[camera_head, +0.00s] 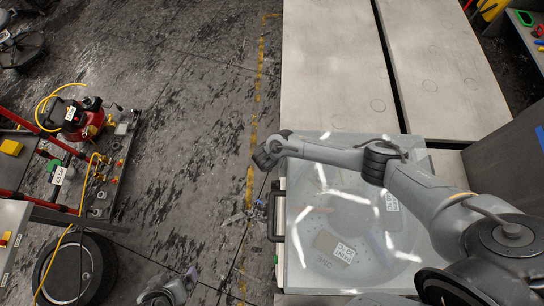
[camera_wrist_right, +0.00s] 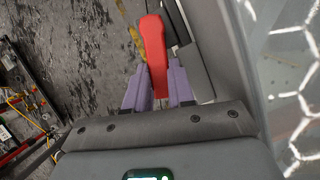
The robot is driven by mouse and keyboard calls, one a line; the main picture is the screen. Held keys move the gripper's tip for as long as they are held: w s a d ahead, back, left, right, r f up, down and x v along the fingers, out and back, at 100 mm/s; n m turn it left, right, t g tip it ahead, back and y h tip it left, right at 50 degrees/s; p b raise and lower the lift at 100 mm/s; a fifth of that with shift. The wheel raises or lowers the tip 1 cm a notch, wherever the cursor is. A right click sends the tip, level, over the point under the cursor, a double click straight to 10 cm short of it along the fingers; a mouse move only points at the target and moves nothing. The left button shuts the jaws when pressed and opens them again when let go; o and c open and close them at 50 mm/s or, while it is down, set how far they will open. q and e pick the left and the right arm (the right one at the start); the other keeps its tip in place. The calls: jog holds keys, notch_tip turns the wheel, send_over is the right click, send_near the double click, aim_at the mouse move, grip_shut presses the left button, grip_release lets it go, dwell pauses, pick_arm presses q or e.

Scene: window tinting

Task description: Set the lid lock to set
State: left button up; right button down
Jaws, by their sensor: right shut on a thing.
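In the right wrist view, a red lever (camera_wrist_right: 152,40) stands between the two purple fingers of my right gripper (camera_wrist_right: 157,88). The gripper is shut on this lever, beside a grey edge. In the head view, my right arm reaches left over a large clear lid (camera_head: 315,262), and its wrist is at the lid's left side. The right fingers and the lever cannot be made out there. Any lock marking is also not readable. My left gripper (camera_head: 180,286) is low at the bottom edge, over the floor; its jaw state is unclear.
A black handle (camera_head: 272,215) is on the left side of the lidded box. Labelled items lie under the lid. Pale boards (camera_head: 325,70) are behind it. A red machine (camera_head: 85,118) and a tyre (camera_head: 75,268) are at left. The dark floor between is mostly free.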

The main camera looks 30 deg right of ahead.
pick_arm(q)
jog(key=shift+a, duration=0.1)
jog(key=shift+a, duration=0.1)
pick_arm(e)
jog(key=c, duration=1)
grip_release()
jog(key=shift+o, duration=0.2)
jog(key=shift+r, duration=0.15)
pick_arm(q)
notch_tip(320, 180, up, 4)
jog(key=p, duration=0.3)
jog(key=shift+f+p, duration=0.1)
jog(key=shift+p, duration=0.3)
pick_arm(e)
jog(key=v, duration=1)
jog(key=shift+s+a+r, duration=0.15)
jog(key=shift+r, duration=0.05)
pick_arm(q)
jog(key=shift+c, duration=0.3)
